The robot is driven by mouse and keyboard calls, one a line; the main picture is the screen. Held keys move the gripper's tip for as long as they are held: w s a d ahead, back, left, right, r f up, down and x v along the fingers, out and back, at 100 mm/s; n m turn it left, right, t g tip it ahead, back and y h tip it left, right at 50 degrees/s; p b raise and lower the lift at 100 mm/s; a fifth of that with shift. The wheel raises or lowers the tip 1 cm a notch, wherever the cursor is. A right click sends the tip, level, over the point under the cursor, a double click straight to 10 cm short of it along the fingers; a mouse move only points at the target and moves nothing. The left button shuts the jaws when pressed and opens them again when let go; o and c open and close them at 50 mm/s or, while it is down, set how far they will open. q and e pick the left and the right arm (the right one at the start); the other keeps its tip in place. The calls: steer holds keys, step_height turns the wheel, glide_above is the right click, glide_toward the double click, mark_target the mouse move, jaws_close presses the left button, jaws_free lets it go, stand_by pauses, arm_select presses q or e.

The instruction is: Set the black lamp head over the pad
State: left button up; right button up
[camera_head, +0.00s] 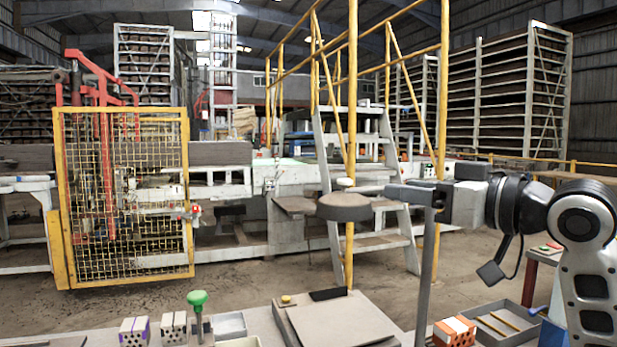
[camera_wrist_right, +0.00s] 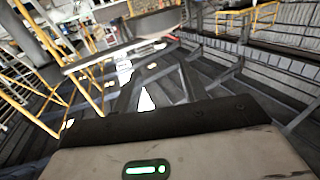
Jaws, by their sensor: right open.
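The lamp head (camera_head: 343,206) is a dark round disc with a pale knob on top. It hangs from a horizontal arm on a grey upright post (camera_head: 427,270), above and slightly right of a small black pad (camera_head: 328,295) in the picture. The pad lies at the back of a flat board. In the right wrist view the lamp head (camera_wrist_right: 155,25) shows at the top. My right gripper (camera_head: 436,197) is open at the lamp's arm, near the post top, right of the head. Whether its fingers straddle the arm is unclear. My left gripper is out of view.
The grey-brown board (camera_head: 342,322) lies on the bench. A green-knobbed stamp (camera_head: 198,305), small perforated bricks (camera_head: 173,328) and an orange brick (camera_head: 455,332) stand around it. A grey tray (camera_head: 497,325) holds thin sticks at the right. Air around the lamp head looks clear.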

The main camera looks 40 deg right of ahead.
mark_target(350, 180)
steer(key=w+p, duration=0.2)
steer(key=w, duration=0.2)
steer(key=w+a+p, duration=0.1)
steer(key=w, duration=0.4)
steer(key=w+p, duration=0.2)
steer(key=w, duration=0.2)
steer(key=shift+w+a+r+p, duration=0.15)
steer(key=shift+w+r+p, duration=0.1)
steer(key=shift+w+p, duration=0.1)
steer(key=shift+w+f, duration=0.15)
steer(key=shift+w, duration=0.35)
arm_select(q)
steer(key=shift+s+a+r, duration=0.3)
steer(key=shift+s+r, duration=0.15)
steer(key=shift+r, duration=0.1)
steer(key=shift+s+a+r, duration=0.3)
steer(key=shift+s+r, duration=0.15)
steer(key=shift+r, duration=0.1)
